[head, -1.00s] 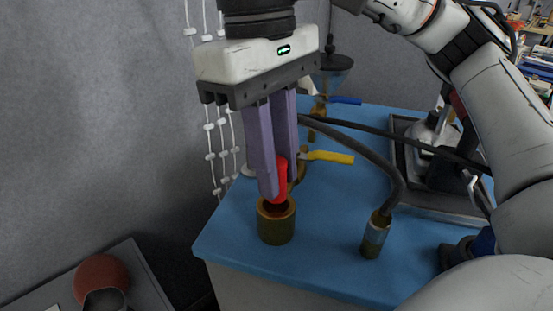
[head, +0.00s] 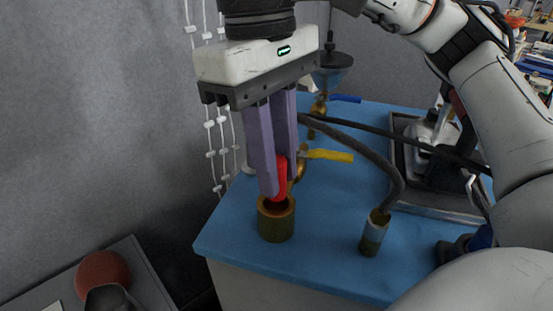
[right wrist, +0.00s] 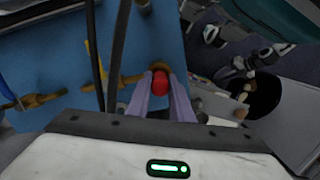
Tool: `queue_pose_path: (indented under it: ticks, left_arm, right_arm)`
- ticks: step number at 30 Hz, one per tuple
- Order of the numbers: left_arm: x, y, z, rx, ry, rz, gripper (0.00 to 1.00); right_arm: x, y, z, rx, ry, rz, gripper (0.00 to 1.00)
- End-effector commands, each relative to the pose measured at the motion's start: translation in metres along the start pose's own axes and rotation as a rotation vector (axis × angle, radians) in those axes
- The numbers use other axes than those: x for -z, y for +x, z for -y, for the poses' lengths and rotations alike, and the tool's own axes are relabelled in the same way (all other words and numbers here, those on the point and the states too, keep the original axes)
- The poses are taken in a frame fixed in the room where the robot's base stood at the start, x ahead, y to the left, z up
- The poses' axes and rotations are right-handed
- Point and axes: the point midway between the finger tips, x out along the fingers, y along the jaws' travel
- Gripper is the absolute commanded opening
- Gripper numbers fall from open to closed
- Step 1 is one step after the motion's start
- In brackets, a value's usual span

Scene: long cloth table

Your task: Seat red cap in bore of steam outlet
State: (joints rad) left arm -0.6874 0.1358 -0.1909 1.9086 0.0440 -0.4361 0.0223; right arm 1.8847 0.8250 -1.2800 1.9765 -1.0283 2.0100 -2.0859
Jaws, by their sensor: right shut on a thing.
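The red cap (head: 281,177) is held between the purple fingers of my right gripper (head: 281,186), which is shut on it. The steam outlet (head: 276,222) is a short brass-coloured cylinder with an open bore, standing upright near the left front corner of the blue table top. The cap's lower end is at the mouth of the bore; I cannot tell whether it is inside or just above it. In the right wrist view the red cap (right wrist: 160,82) shows between the fingertips, with part of the brass rim (right wrist: 160,66) beyond it. My left gripper is not in view.
A hose with a metal end (head: 374,235) stands to the right on the blue top (head: 320,250). A yellow-handled valve (head: 330,155) and a blue-handled valve (head: 345,98) are behind. A dark tray with a machine (head: 440,150) is at the right.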

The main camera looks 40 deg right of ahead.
Motion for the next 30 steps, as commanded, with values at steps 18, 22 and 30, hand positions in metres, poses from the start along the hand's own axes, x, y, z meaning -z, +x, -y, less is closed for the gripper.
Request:
queue_pose_path:
  ticks: [18, 22, 30]
  left_arm:
    - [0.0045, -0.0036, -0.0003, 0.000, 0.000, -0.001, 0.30]
    - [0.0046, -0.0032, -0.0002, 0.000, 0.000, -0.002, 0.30]
    - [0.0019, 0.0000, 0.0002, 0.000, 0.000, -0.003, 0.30]
  right_arm:
    - [-0.0001, -0.0002, 0.0000, 0.000, 0.000, -0.001, 0.00]
    - [0.0000, 0.0004, 0.0000, 0.000, 0.000, 0.000, 0.00]
    - [0.0006, 0.0065, 0.0001, 0.000, 0.000, 0.000, 0.00]
